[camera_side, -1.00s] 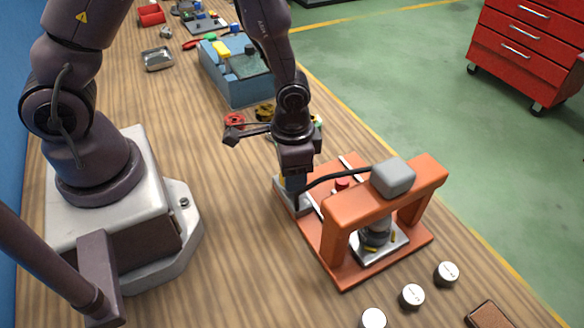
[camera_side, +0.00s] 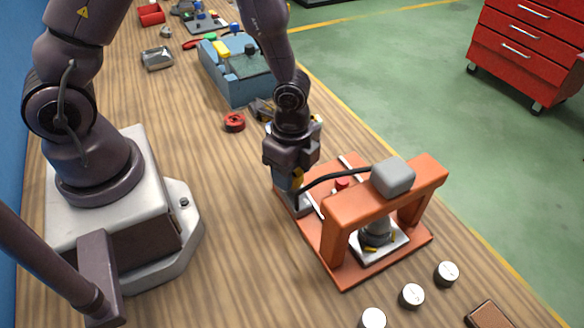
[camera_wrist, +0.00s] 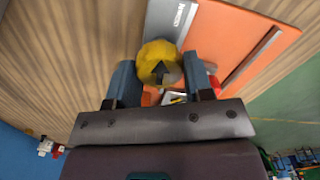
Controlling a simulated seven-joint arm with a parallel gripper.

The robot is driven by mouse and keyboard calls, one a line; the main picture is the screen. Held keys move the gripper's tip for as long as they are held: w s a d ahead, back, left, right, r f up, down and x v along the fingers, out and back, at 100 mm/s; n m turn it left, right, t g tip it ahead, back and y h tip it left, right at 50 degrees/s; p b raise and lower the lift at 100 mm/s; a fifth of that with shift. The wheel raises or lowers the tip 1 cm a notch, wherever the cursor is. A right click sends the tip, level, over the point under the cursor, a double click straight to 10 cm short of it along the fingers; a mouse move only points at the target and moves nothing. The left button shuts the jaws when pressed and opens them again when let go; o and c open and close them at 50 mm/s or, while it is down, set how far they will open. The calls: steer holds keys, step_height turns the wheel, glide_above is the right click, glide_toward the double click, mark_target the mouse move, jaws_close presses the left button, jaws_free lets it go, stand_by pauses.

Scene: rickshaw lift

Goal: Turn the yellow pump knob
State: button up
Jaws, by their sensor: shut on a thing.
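The yellow pump knob (camera_wrist: 158,62) shows in the wrist view between my two blue fingers, with a dark arrow mark on its top. My gripper (camera_wrist: 160,80) is shut on the knob, one finger on each side. In the side view my gripper (camera_side: 288,186) points down at the left end of the orange press base (camera_side: 318,230), and only a little yellow of the knob shows beside the fingers. A grey block with a label (camera_wrist: 183,18) lies beside the knob in the wrist view.
The orange press frame (camera_side: 337,245) stands right of my gripper, with a grey box (camera_side: 393,177) on top and a black hose running toward my gripper. Several white round weights (camera_side: 411,296) lie in front.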

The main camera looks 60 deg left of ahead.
steer(key=shift+m, duration=0.7)
steer(key=o, duration=0.9)
step_height(320, 180, up, 13)
stand_by(0.3)
